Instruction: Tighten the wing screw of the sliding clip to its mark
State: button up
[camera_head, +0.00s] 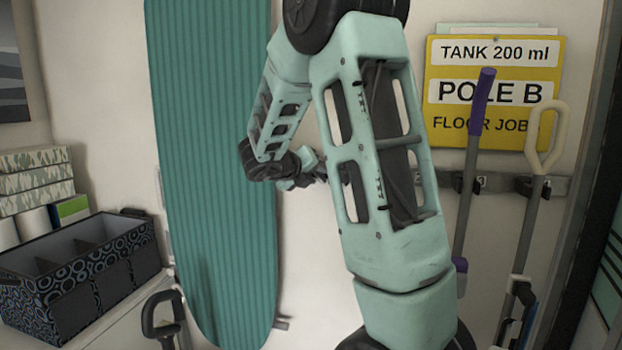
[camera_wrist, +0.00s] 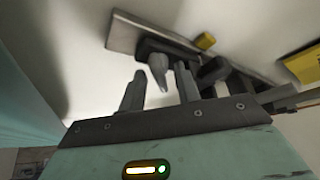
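In the wrist view my gripper (camera_wrist: 160,82) is open, its two grey fingers apart with nothing gripped between them. Beyond the fingertips a dark clip (camera_wrist: 165,46) sits on a grey wall rail (camera_wrist: 128,34). Grey prongs (camera_wrist: 157,70) stick out from the clip towards the gap between my fingers, apart from them as far as I can tell. I cannot make out which part is the wing screw, nor any mark. In the head view my arm hides that clip.
In the head view, the rail (camera_head: 507,184) holds a purple-handled pole (camera_head: 476,130) and a cream-handled pole (camera_head: 535,200). A yellow sign reading "POLE B" (camera_head: 492,70) hangs above. A teal ironing board (camera_head: 215,130) and a patterned box (camera_head: 85,275) are on the left.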

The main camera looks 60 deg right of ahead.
jog(key=shift+d+f+b, duration=0.1)
jog(key=shift+b, duration=0.2)
dwell(0.4)
grip_shut()
